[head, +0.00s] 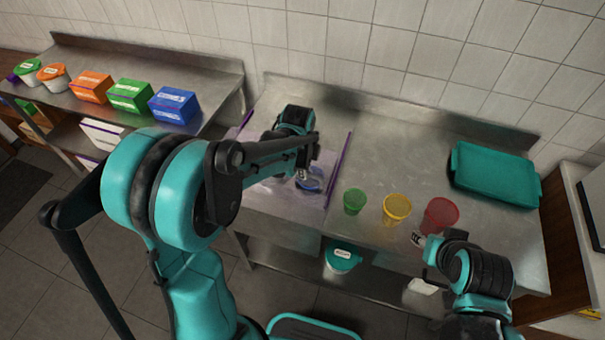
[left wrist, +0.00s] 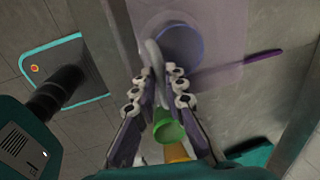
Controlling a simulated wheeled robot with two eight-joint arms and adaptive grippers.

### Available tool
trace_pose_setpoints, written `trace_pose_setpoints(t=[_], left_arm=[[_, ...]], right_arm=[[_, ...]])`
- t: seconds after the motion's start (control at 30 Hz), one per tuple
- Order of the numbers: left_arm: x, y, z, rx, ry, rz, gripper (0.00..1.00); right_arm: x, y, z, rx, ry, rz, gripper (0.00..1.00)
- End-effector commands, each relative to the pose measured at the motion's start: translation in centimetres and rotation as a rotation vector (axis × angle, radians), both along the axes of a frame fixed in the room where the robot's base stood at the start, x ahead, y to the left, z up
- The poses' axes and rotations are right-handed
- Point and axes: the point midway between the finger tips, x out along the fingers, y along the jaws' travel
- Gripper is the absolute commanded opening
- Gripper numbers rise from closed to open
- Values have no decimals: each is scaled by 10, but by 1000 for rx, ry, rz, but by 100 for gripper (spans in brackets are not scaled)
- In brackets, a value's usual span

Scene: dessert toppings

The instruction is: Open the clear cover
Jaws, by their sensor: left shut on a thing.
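The clear cover (head: 262,200) is a see-through, faintly purple sheet with purple bars at its sides, on the left part of the steel counter. It also shows in the left wrist view (left wrist: 222,75), with one purple bar at the right. A blue round container (left wrist: 182,46) shows through or beside it. My left gripper (head: 308,168) is over the cover. In the left wrist view its fingers (left wrist: 155,84) are closed around a grey curved handle (left wrist: 153,52); where the handle joins is partly hidden. My right gripper (head: 418,240) is near the front edge, its jaws unclear.
Green (head: 354,200), yellow (head: 397,209) and red (head: 441,214) cups stand right of the cover. A teal tray (head: 495,172) lies at the back right. Coloured boxes (head: 130,96) sit on the left shelf. The counter behind the cups is clear.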

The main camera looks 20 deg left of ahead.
Motion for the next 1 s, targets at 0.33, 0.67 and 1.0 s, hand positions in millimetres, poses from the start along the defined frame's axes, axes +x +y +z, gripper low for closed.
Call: trace_pose_setpoints(t=[0.33,0.67,1.0], left_arm=[[88,-3,0,2,-2,0,0],[151,-5,1,3,-1,1,0],[165,-5,0,3,-1,1,0]], right_arm=[[0,0,-6,0,0,0,40],[0,0,-4,0,0,0,40],[0,0,-4,0,0,0,40]])
